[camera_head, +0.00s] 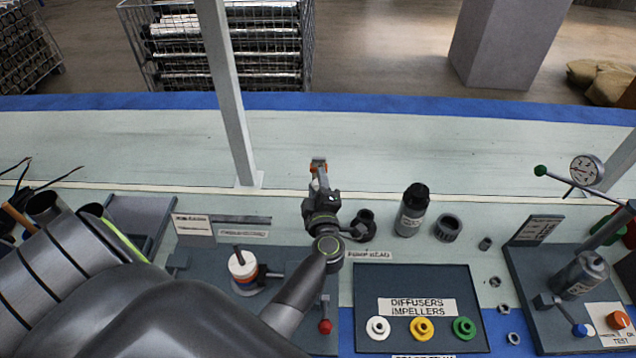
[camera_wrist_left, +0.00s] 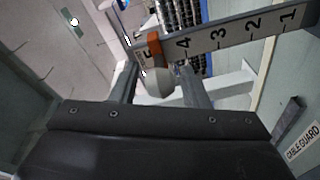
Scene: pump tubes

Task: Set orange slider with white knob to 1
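The orange slider (camera_wrist_left: 154,46) sits on a pale grey bar with a scale (camera_wrist_left: 218,37), near the 5. The 1 is at the far right end of the bar. The white knob (camera_wrist_left: 159,82) sticks out from the slider towards the camera. My left gripper (camera_wrist_left: 157,72) has one finger on each side of the knob; it looks open, with a small gap beside the knob. In the head view my left gripper (camera_head: 319,178) is over the bench, with a small orange patch at its tip. The scale is not readable there. My right gripper is not in view.
A grey post (camera_head: 228,90) stands left of the gripper. A black-capped bottle (camera_head: 412,210), a dark ring (camera_head: 448,228) and a diffuser tray (camera_head: 373,280) are to the right. A wire basket (camera_head: 220,45) stands behind the bench. The bench beyond the gripper is clear.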

